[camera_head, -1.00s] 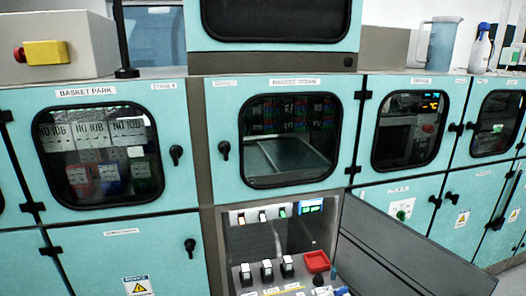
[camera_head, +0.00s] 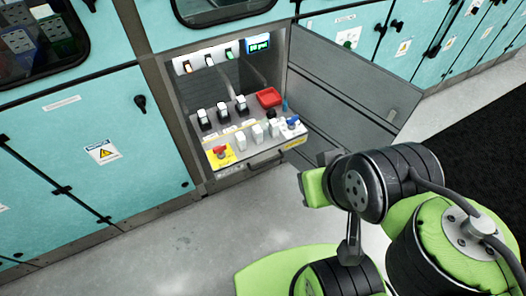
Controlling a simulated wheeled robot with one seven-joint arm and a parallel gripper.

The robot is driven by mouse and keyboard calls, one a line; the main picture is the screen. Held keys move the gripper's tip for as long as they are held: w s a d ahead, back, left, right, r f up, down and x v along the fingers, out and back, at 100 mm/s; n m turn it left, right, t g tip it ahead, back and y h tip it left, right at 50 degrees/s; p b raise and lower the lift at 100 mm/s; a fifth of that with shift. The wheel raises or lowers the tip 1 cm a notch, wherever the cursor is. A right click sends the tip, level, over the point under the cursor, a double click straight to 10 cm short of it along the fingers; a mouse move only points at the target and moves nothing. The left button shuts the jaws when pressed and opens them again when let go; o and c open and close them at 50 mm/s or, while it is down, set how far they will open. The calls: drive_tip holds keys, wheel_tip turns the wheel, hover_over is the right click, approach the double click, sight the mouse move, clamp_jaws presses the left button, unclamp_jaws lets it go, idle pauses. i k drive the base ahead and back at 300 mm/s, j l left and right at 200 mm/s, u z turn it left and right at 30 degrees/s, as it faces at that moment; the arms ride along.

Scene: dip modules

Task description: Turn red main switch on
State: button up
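The red main switch (camera_head: 222,152) is a red rotary knob on a yellow plate. It sits at the front left corner of the pulled-out control panel (camera_head: 240,140) in the open compartment. My arm comes in from the lower right. Its green and dark end, my gripper (camera_head: 318,178), is to the right of the panel and apart from the switch. Its fingers cannot be made out clearly, and nothing is seen held in it.
The panel also carries black-and-white switches (camera_head: 222,112), a red tray (camera_head: 268,97) and a blue knob (camera_head: 292,122). A handle (camera_head: 266,160) is below its front edge. An open grey door (camera_head: 345,85) stands to the right. The floor (camera_head: 190,235) in front is clear.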

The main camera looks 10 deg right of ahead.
sight(219, 149)
drive_tip(key=i+j+u, duration=0.25)
drive_tip(key=j+u, duration=0.2)
drive_tip(key=i+j+u, duration=0.3)
drive_tip(key=j+u, duration=0.15)
drive_tip(key=i+j+u, duration=0.5)
drive_tip(key=k+l, duration=0.05)
drive_tip(key=k, duration=0.05)
